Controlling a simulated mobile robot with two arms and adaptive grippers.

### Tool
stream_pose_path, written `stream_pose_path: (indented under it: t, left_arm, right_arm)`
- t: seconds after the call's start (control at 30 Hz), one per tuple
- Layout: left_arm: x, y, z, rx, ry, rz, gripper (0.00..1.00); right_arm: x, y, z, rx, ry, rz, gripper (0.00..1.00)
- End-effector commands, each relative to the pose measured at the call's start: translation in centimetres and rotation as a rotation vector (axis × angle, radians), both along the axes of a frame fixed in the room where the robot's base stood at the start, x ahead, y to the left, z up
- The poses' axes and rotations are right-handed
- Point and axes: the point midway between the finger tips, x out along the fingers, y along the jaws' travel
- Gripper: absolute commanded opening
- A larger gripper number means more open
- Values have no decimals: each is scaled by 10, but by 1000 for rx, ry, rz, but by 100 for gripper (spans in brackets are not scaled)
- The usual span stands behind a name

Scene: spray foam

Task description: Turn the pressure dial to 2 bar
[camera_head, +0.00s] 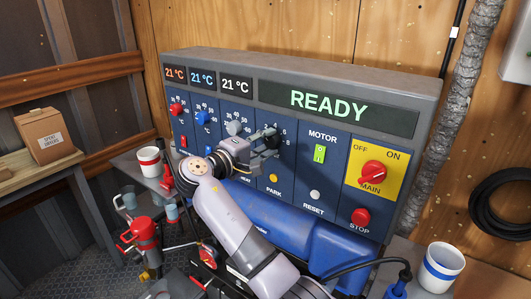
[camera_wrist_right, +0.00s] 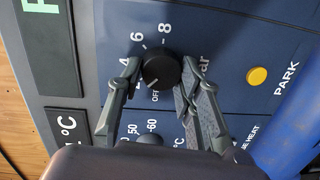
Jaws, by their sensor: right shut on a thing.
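The black pressure dial (camera_head: 273,141) is on the blue panel of the control cabinet, below the READY display. It shows closely in the right wrist view (camera_wrist_right: 161,69), with 4, 6, 8 and OFF around it. A pale mark on the dial points towards the lower left, near the OFF end of the scale. The 2 is mostly hidden by a finger. My right gripper (camera_wrist_right: 163,68) has a finger on each side of the dial and is shut on it; it also shows in the head view (camera_head: 263,137). My left gripper is not in view.
A yellow PARK button (camera_wrist_right: 257,76) sits beside the dial. Red and blue temperature knobs (camera_head: 203,118) are to the left. The red MAIN switch (camera_head: 373,174) and STOP button (camera_head: 361,217) are to the right. A blue tank (camera_head: 300,228) lies below the panel.

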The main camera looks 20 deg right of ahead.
Motion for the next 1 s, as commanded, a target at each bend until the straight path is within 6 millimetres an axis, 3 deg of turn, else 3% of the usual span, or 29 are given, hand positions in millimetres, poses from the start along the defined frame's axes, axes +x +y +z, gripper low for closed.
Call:
stream_pose_path:
  t: [0.23, 0.73, 0.77, 1.0]
  left_arm:
    - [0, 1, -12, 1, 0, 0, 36]
    - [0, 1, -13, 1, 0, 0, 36]
    - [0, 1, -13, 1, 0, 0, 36]
    - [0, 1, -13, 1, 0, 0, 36]
  right_arm:
    - [0, 0, -3, 50, -57, -1, 5]
    - [-1, 0, -2, 63, -70, -2, 5]
    - [-1, 0, -2, 63, -70, -2, 34]
    - [0, 0, -1, 61, -71, -1, 50]
